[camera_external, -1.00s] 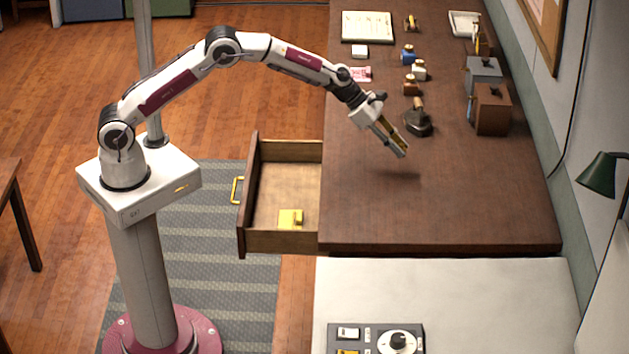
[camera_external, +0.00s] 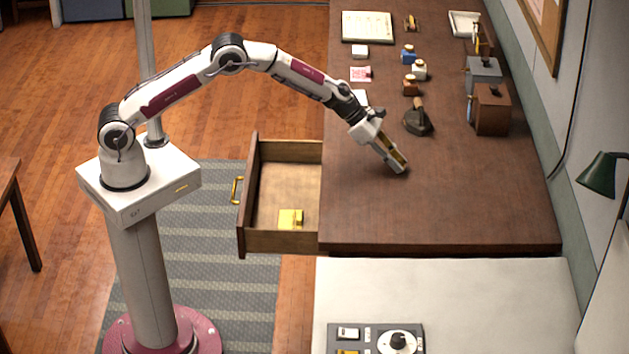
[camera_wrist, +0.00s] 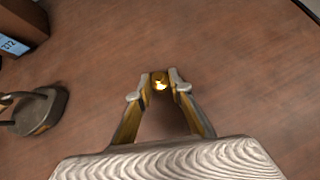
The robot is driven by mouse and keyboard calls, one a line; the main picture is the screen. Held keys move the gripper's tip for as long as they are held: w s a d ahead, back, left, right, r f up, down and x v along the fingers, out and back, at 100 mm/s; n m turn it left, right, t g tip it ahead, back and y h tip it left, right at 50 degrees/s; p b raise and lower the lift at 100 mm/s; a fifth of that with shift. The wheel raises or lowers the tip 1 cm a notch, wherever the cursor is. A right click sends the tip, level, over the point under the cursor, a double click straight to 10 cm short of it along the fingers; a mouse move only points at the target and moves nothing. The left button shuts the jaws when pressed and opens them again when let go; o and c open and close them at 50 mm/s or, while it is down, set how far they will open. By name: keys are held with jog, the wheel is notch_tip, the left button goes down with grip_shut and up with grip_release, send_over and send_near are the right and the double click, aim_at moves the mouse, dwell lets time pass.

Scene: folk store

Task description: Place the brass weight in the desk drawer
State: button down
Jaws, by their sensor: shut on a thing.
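The brass weight (camera_wrist: 160,84) is a small shiny gold piece between my fingertips in the wrist view. My gripper (camera_wrist: 160,86) is shut on it, one finger on each side. In the external view my gripper (camera_external: 400,168) points down at the desk top, right of the open drawer; the weight is too small to make out there. I cannot tell whether the weight touches the desk. The desk drawer (camera_external: 285,170) is pulled out at the desk's left side. A yellow item (camera_external: 290,218) lies in its near part.
A dark stamp-like object (camera_external: 417,120) stands behind my gripper and also shows in the wrist view (camera_wrist: 38,112). Brown and grey boxes (camera_external: 491,108) stand at the right. Small bottles (camera_external: 410,86) and papers lie farther back. The near desk top is clear.

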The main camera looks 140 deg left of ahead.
jog(key=shift+f, duration=0.25)
jog(key=shift+f, duration=0.25)
jog(key=c, duration=1.8)
grip_release()
jog(key=shift+s+r, duration=0.1)
jog(key=shift+r, duration=0.05)
jog(key=shift+v, duration=1.15)
jog(key=r, duration=0.1)
jog(key=s+r, duration=0.1)
jog(key=shift+s+d+r, duration=0.15)
jog(key=shift+s+r, duration=0.1)
jog(key=shift+r, duration=0.05)
jog(key=shift+v, duration=1.2)
